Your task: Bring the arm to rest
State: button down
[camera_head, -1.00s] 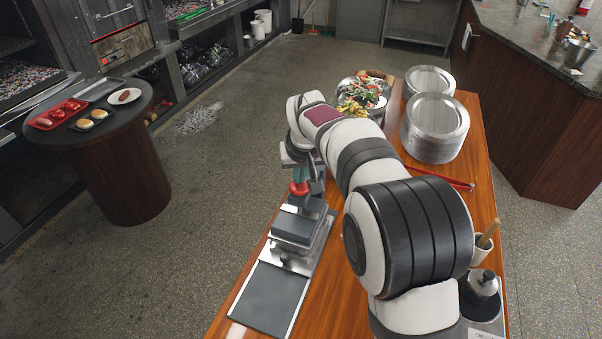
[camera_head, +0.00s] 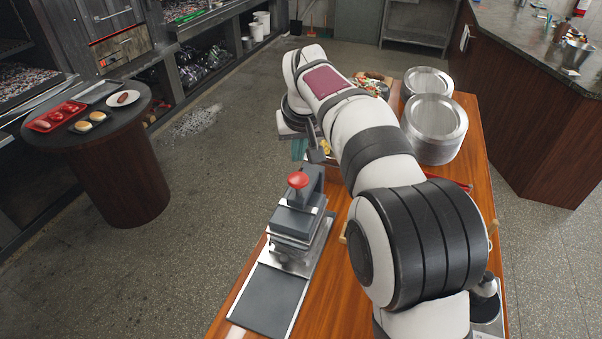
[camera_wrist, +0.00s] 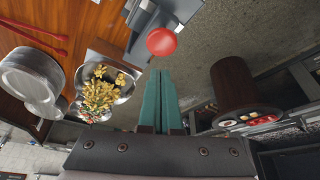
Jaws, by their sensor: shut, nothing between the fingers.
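My gripper (camera_wrist: 160,78) shows in the wrist view with its two green fingers together and nothing between them. In the head view my gripper is mostly hidden behind my arm, with a bit of green (camera_head: 299,149) showing, raised above and behind the press. A grey press (camera_head: 297,222) with a red knob (camera_head: 298,180) stands on the wooden table, near its left edge. In the wrist view the red knob (camera_wrist: 161,41) lies beyond the fingertips. The fingers look apart from it.
Stacked metal plates (camera_head: 434,125) stand at the table's far right. A bowl of peppers and vegetables (camera_wrist: 102,92) is beside them, partly hidden by my arm in the head view. A round side table (camera_head: 117,160) with red tray (camera_head: 57,117) and buns stands left.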

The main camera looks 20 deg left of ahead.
jog(key=shift+d, duration=0.1)
jog(key=s+d+r+m+g+h, duration=0.15)
jog(key=s+d+m, duration=0.55)
jog(key=s+d, duration=1.2)
jog(key=s+d+f+m+g, duration=0.1)
jog(key=s+d+f+m, duration=0.1)
jog(key=s, duration=0.5)
jog(key=s+d+f+m+g+y, duration=0.1)
jog(key=s+d+f+m, duration=0.1)
jog(key=s+d+f, duration=0.3)
jog(key=s, duration=0.3)
jog(key=shift+s+m+g, duration=0.15)
jog(key=shift+m+g, duration=0.15)
jog(key=shift+g, duration=0.05)
jog(key=shift+d+f, duration=0.1)
